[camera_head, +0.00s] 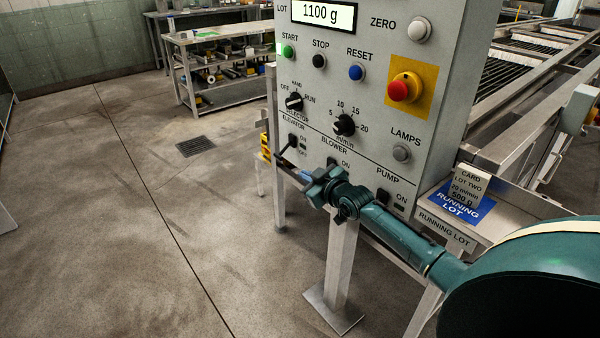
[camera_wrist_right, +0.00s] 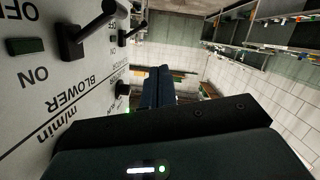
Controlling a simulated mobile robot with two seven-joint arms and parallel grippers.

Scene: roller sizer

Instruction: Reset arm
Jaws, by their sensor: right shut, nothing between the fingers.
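My right arm reaches in from the right of the head view. Its gripper (camera_head: 288,168) is in front of the lower left of the grey control panel (camera_head: 372,60), near the elevator switch (camera_head: 292,141). In the right wrist view the gripper's dark fingers (camera_wrist_right: 158,88) are together with nothing between them. The blower switch lever (camera_wrist_right: 92,32) and another toggle lever (camera_wrist_right: 133,32) stand out from the panel beside the fingers. I see no clear contact with either. The pump switch (camera_head: 384,197) is partly behind my wrist. My left gripper is not in view.
The panel display (camera_head: 323,13) reads 1100 g. The red stop button (camera_head: 402,89) and several knobs project from the panel. A tray (camera_head: 447,235) with a blue card (camera_head: 464,206) is at the right. A workbench (camera_head: 215,45) stands behind. The floor at left is clear.

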